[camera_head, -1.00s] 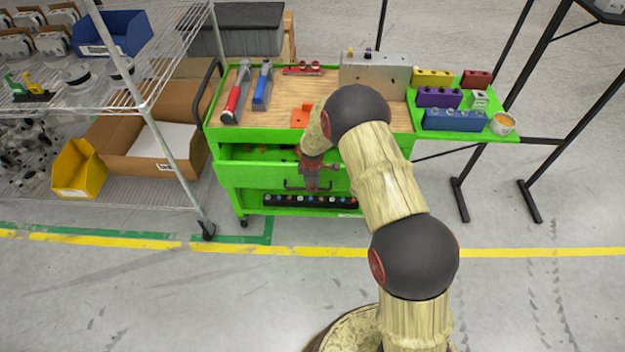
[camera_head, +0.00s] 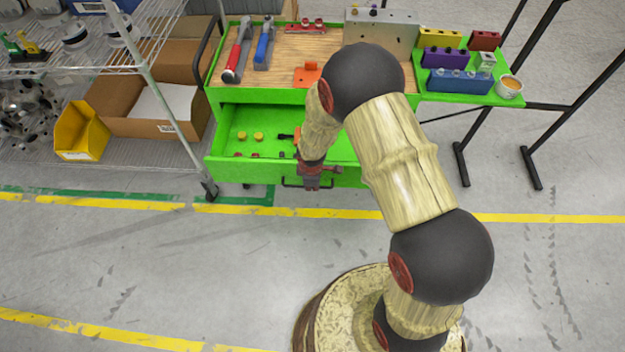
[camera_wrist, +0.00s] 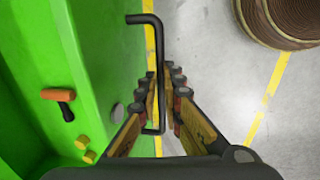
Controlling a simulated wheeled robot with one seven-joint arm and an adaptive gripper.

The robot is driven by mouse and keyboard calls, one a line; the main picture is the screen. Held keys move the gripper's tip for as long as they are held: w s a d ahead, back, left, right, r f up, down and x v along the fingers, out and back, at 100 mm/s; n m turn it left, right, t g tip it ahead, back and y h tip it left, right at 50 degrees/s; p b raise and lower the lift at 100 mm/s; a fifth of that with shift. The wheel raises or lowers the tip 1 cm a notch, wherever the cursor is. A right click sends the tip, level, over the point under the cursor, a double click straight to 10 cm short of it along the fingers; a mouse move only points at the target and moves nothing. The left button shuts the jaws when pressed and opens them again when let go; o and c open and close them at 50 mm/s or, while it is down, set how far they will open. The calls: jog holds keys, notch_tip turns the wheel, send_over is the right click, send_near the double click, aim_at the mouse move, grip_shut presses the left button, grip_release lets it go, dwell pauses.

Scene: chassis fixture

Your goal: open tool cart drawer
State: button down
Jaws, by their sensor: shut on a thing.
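The green tool cart (camera_head: 262,98) stands at the upper middle of the head view with a wooden top. Its upper drawer (camera_head: 235,168) is pulled out toward me, and small yellow, red and dark parts lie inside. The black bar handle (camera_head: 290,183) is on the drawer's front. My gripper (camera_head: 311,183) is at the handle, shut on it. In the wrist view my gripper's fingers (camera_wrist: 166,105) close around the black handle (camera_wrist: 154,40), beside the green drawer front. My arm hides the drawer's right part in the head view.
A wire shelf rack (camera_head: 150,75) with a yellow bin (camera_head: 80,132) and a cardboard box (camera_head: 140,110) stands close on the left. Hammers and colored blocks are on the cart's top and side shelf. Floor in front is clear.

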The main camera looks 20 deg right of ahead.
jog(key=c, duration=1.9)
grip_release()
jog(key=r, duration=0.4)
jog(key=s+r, duration=0.1)
jog(key=r, duration=0.3)
jog(key=s+r, duration=0.1)
jog(key=r, duration=0.2)
jog(key=shift+s+a+r, duration=0.1)
jog(key=shift+a+r, duration=0.25)
jog(key=shift+r, duration=0.05)
